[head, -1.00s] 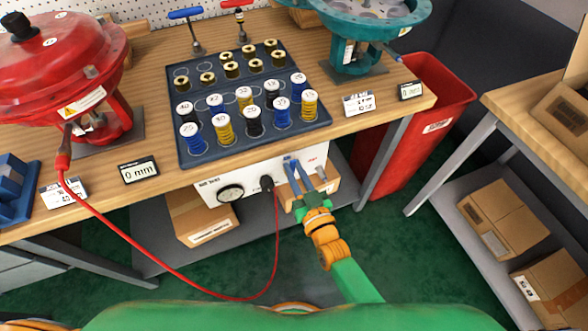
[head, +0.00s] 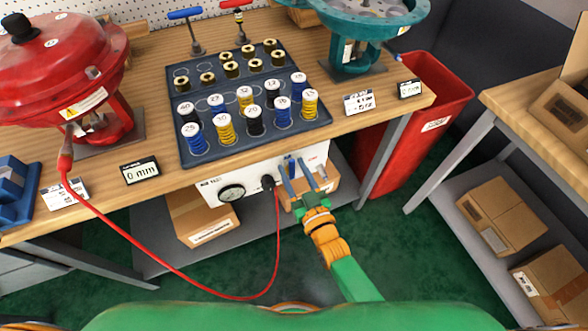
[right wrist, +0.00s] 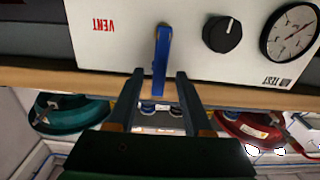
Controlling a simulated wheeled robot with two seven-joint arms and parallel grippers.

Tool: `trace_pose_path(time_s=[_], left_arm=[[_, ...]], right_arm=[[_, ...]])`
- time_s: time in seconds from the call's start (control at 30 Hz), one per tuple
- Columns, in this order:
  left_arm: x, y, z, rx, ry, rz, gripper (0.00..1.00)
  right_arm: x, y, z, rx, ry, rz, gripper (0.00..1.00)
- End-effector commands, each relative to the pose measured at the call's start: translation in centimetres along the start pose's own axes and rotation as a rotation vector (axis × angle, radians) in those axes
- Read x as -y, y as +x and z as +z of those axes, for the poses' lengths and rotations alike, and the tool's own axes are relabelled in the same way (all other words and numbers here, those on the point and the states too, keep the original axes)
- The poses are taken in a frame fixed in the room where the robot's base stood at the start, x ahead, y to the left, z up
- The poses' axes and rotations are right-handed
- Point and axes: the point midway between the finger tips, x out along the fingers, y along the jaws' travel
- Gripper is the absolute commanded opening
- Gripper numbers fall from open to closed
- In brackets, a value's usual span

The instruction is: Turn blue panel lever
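The blue lever (head: 290,163) is on the front of the white panel (head: 237,178) under the bench top. In the right wrist view, which is upside down, the lever (right wrist: 161,58) stands roughly vertical beside the red VENT label. My right gripper (head: 297,166) is in front of the panel at the lever. In the wrist view its fingers (right wrist: 156,74) are apart, one on each side of the lever's free end, with a gap on both sides. I cannot tell how deep the lever sits between them. My left gripper is out of view.
A black knob (right wrist: 222,34) and a gauge (right wrist: 291,32) sit on the same panel. A red hose (head: 278,235) hangs from the panel left of my right gripper. The bench edge with a tray of spools (head: 180,143) is above. A red bin (head: 437,110) stands right.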

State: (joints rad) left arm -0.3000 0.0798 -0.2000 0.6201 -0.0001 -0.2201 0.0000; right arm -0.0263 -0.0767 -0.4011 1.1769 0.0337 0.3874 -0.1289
Motion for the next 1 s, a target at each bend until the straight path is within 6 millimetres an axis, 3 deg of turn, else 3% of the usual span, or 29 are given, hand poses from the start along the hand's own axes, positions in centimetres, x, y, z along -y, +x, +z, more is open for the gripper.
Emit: trace_pose_path(time_s=[0.27,0.6,1.0], left_arm=[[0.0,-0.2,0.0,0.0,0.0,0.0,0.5],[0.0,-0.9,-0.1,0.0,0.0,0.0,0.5],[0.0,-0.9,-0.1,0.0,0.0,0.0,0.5]], right_arm=[[0.0,-0.5,-0.1,0.0,0.001,0.001,0.5],[0.0,-6.7,0.0,0.001,0.001,0.0,0.5],[0.0,-7.1,0.0,-0.001,0.001,0.0,0.5]])
